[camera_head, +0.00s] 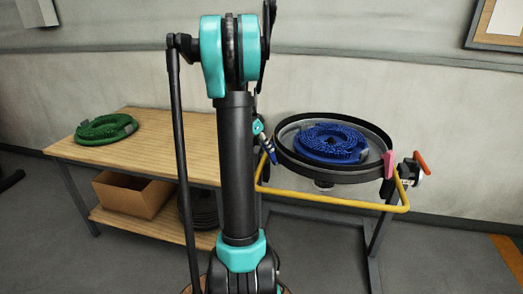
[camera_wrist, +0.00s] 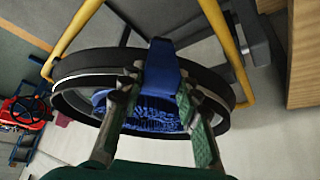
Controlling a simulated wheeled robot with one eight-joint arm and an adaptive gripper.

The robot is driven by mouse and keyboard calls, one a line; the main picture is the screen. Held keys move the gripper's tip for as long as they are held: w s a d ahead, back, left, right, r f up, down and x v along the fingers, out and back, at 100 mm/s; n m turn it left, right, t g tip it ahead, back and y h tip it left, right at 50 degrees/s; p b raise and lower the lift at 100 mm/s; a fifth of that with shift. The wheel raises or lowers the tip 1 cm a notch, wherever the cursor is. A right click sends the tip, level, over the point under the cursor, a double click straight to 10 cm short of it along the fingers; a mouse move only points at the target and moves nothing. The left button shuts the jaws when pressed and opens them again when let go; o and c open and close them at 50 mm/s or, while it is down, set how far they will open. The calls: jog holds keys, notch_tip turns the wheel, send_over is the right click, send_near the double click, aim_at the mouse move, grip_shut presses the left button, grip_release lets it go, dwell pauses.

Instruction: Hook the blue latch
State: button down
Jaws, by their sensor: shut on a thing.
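The blue latch (camera_wrist: 162,65) stands at the rim of the round black tank (camera_wrist: 85,68) in the wrist view. My gripper (camera_wrist: 160,85) is shut on it, with one finger on each side. Whether the latch is hooked on the rim cannot be told. In the head view my arm hides most of the gripper, at the left side of the tank (camera_head: 335,177). A pink latch (camera_head: 388,165) sits at the tank's right side.
A red-handled valve (camera_head: 421,162) sticks out at right.

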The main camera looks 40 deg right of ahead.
jog(key=d+y, duration=0.2)
jog(key=shift+s+d+r+y, duration=0.2)
jog(key=shift+d+r+y, duration=0.1)
jog(key=shift+d+r, duration=0.1)
jog(key=shift+s+d+t+y, duration=0.2)
jog(key=shift+d+y, duration=0.3)
jog(key=shift+d, duration=0.25)
jog(key=shift+s+d+t+y, duration=0.1)
jog(key=shift+d+t+y, duration=0.1)
jog(key=shift+d+y, duration=0.45)
jog(key=shift+d, duration=0.15)
jog(key=c, duration=1.1)
grip_release()
notch_tip(320, 180, up, 12)
jog(key=a, duration=0.1)
jog(key=shift+w+a, duration=0.15)
jog(key=shift+a, duration=0.1)
jog(key=shift+f, duration=0.1)
